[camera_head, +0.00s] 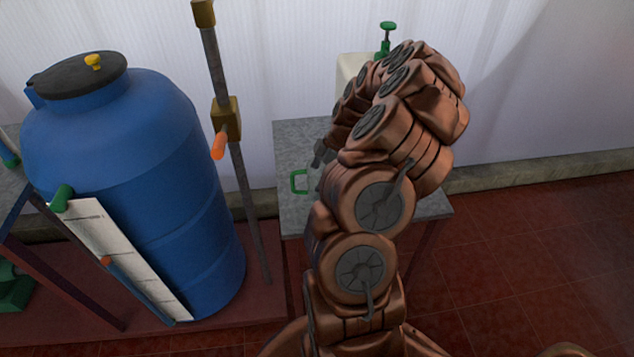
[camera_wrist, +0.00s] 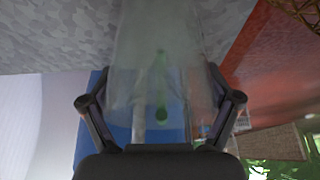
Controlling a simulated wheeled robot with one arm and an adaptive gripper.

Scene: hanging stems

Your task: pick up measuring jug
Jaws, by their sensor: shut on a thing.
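The measuring jug (camera_wrist: 160,50) is clear, with a green part showing through it in the wrist view. It stands between the two dark fingers of my gripper (camera_wrist: 158,90), which are shut on its sides. In the head view only the jug's green handle (camera_head: 298,181) shows, over the grey table top. The rest of the jug is hidden behind my arm. A small dark part of my gripper (camera_head: 320,153) shows just right of the handle. I cannot tell whether the jug touches the table.
The grey table (camera_head: 295,135) carries a pale container (camera_head: 352,68) with a green pump top at the back, partly behind my arm. A large blue barrel (camera_head: 130,170) and an upright metal post (camera_head: 236,165) stand to the left. Red tiled floor is clear at right.

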